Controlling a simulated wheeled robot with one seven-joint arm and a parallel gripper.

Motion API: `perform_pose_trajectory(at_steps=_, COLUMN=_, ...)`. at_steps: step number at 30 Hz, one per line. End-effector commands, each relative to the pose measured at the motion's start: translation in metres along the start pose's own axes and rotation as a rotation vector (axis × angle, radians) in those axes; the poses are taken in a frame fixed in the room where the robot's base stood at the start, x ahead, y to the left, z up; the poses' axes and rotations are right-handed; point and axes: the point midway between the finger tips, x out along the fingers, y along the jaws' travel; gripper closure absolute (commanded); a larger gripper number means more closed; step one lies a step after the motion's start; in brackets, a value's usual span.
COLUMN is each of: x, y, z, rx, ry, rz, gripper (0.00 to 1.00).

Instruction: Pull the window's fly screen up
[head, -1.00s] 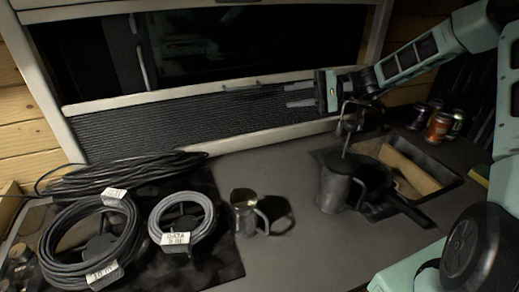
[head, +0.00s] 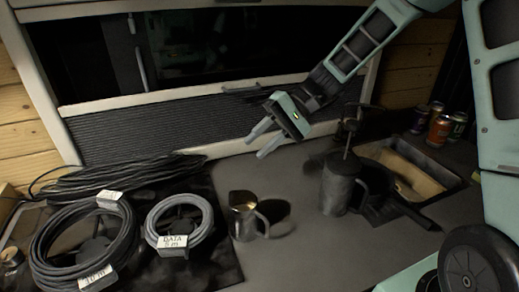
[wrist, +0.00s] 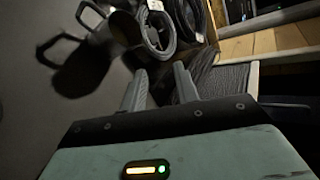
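The fly screen (head: 165,130) is a dark, finely ribbed panel across the lower part of the window (head: 200,45). A pale bar (head: 150,98) runs along its top edge, with a dark handle (head: 252,87) right of the middle. Dark glass shows above the bar. My gripper (head: 257,146) is open and empty, in front of the screen's lower right part and below the handle. Its fingers point down and left. In the wrist view the two fingers (wrist: 160,68) are apart with nothing between them, and part of the ribbed screen (wrist: 232,78) shows at the right.
Below the window is a dark counter (head: 290,250). Coiled cables (head: 85,245) lie at the left, and a metal mug (head: 245,215) stands mid-counter.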

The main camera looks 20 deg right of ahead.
Motion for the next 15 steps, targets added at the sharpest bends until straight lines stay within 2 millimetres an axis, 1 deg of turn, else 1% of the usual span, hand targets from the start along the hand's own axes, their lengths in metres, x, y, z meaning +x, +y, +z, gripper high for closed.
perform_pose_trajectory(at_steps=1, x=0.005, y=0.0, z=0.005, rx=-0.006, ry=-0.01, rz=0.021, gripper=0.69)
perform_pose_trajectory(at_steps=6, x=0.012, y=-0.001, z=0.015, rx=-0.013, ry=-0.026, rz=0.058, gripper=0.69)
perform_pose_trajectory(at_steps=15, x=0.013, y=-0.001, z=0.017, rx=-0.014, ry=-0.029, rz=0.066, gripper=0.69)
